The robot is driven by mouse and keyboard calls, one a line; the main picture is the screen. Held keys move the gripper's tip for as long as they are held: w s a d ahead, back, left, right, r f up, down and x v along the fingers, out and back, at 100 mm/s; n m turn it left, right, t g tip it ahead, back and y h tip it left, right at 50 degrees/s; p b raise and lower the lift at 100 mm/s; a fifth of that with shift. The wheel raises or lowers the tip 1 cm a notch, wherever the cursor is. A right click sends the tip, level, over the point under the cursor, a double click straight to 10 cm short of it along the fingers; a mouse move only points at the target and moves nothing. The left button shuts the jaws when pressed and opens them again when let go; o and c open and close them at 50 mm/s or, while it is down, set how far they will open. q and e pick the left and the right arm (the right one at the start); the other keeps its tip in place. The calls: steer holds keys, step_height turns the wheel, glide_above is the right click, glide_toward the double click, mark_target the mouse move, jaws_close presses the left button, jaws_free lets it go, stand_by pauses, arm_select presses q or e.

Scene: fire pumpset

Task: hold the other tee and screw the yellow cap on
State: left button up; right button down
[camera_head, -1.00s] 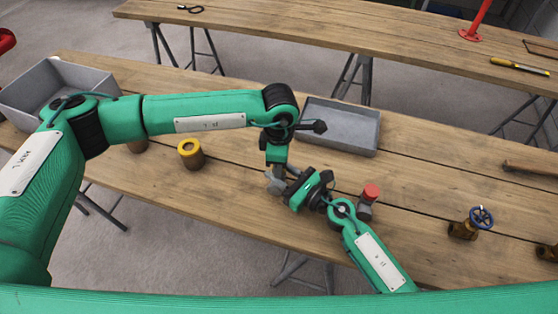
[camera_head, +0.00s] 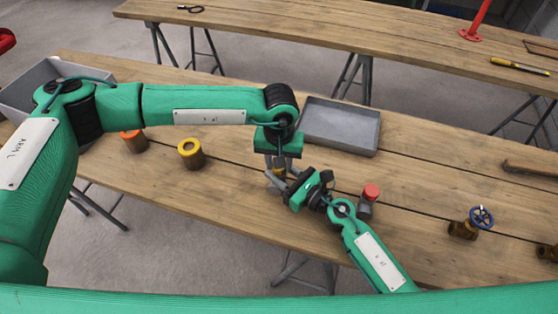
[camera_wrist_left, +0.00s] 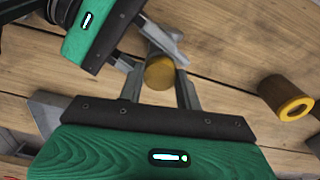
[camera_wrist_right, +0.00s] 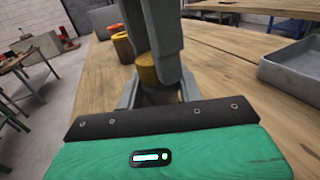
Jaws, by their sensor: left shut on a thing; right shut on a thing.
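The yellow cap (camera_head: 279,172) sits between the fingers of my left gripper (camera_head: 276,165), which is shut on it from above; it also shows in the left wrist view (camera_wrist_left: 159,73) and the right wrist view (camera_wrist_right: 147,69). My right gripper (camera_head: 277,181) comes in from the front right and is shut on the grey tee (camera_wrist_right: 158,96), just under the cap. The tee is mostly hidden by fingers. The cap is at the tee's upper end; how far it is threaded on cannot be told. Another tee with a red cap (camera_head: 369,196) stands to the right.
Two brass cylinders, one with a yellow ring (camera_head: 191,153) and one with an orange ring (camera_head: 134,141), stand to the left. A grey tray (camera_head: 340,127) lies behind the grippers. A blue-wheel valve (camera_head: 468,225) is at the right. A grey bin (camera_head: 30,90) stands far left.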

arm_select(q)
steer(key=m, duration=1.1)
steer(key=shift+w, duration=0.1)
steer(key=o, duration=1)
steer(key=shift+r, duration=2.25)
steer(key=shift+c, duration=0.6)
